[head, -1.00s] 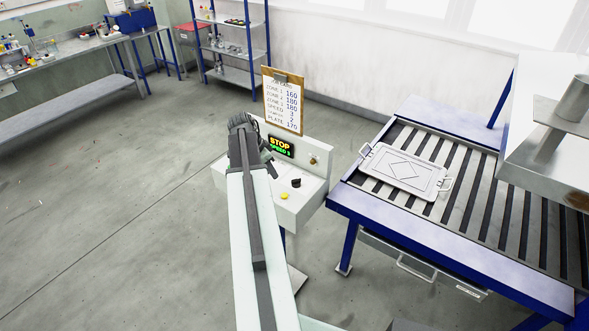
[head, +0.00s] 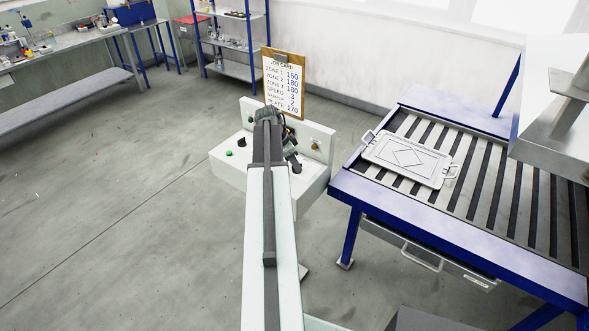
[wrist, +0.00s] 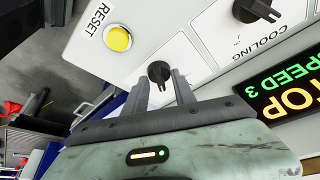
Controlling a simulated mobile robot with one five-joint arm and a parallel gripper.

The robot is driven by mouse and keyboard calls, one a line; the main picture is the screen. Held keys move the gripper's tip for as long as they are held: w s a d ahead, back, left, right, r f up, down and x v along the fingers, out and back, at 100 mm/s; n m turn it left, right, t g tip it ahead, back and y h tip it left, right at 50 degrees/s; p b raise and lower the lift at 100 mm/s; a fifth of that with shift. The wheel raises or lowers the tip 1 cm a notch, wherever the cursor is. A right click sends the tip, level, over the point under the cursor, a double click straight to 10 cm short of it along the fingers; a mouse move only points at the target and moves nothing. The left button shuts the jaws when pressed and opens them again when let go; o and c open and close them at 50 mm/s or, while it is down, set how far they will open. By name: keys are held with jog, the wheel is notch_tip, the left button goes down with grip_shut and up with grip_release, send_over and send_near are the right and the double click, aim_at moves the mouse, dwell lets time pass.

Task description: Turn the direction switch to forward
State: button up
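A small black rotary knob (wrist: 159,72) sits on a white panel in the wrist view, and its label is hidden from me. The knob shows at the panel's right end in the head view (head: 296,168). My gripper (wrist: 161,80) is open, with one finger on each side of the knob near their tips. I cannot tell whether the fingers touch it. A lit display (wrist: 288,98) reads STOP and SPEED 3. In the head view my arm covers the middle of the control box (head: 310,186) and the display.
A yellow RESET button (wrist: 117,38) and a black COOLING knob (wrist: 257,11) are close to my gripper. A job card (head: 284,84) stands behind the box. A slatted blue table (head: 428,231) with a metal plate (head: 408,158) is to the right.

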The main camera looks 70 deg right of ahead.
jog(key=shift+r, duration=0.1)
jog(key=shift+c, duration=0.3)
grip_shut()
jog(key=n, duration=0.2)
jog(key=shift+s+a+n+t+h, duration=0.2)
jog(key=shift+n+t+h, duration=0.1)
jog(key=shift+n+h, duration=0.1)
jog(key=n+t, duration=0.1)
jog(key=n, duration=0.2)
jog(key=shift+s+n, duration=0.1)
jog(key=shift+n, duration=0.2)
jog(key=n+t, duration=0.1)
jog(key=n, duration=0.1)
jog(key=n+t, duration=0.1)
jog(key=n, duration=0.2)
jog(key=shift+s+n+t, duration=0.2)
jog(key=shift+n+t, duration=0.1)
jog(key=shift+o, duration=0.3)
grip_release()
